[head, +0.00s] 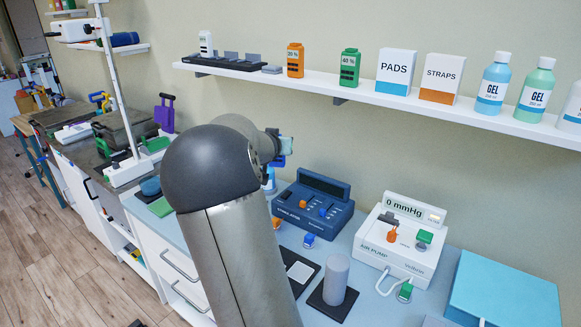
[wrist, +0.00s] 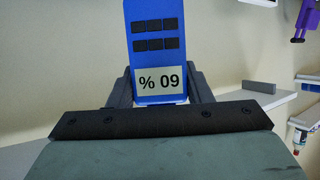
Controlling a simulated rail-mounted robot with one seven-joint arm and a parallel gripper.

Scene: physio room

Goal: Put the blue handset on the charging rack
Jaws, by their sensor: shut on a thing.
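The blue handset (wrist: 158,15) has dark keys and a label that reads upside down in the wrist view, apparently 60 %. My gripper (wrist: 160,86) is shut on it, one dark finger on each side. In the head view my arm hides most of the gripper (head: 284,146), and only a bit of blue shows beside it. The charging rack (head: 228,63) is a long black base on the wall shelf, with a white handset (head: 205,43) standing at its left end and grey upright dividers to the right. My gripper is below and right of the rack in the picture.
Below, the counter holds a blue stimulator (head: 311,204) and a white air pump (head: 402,240).

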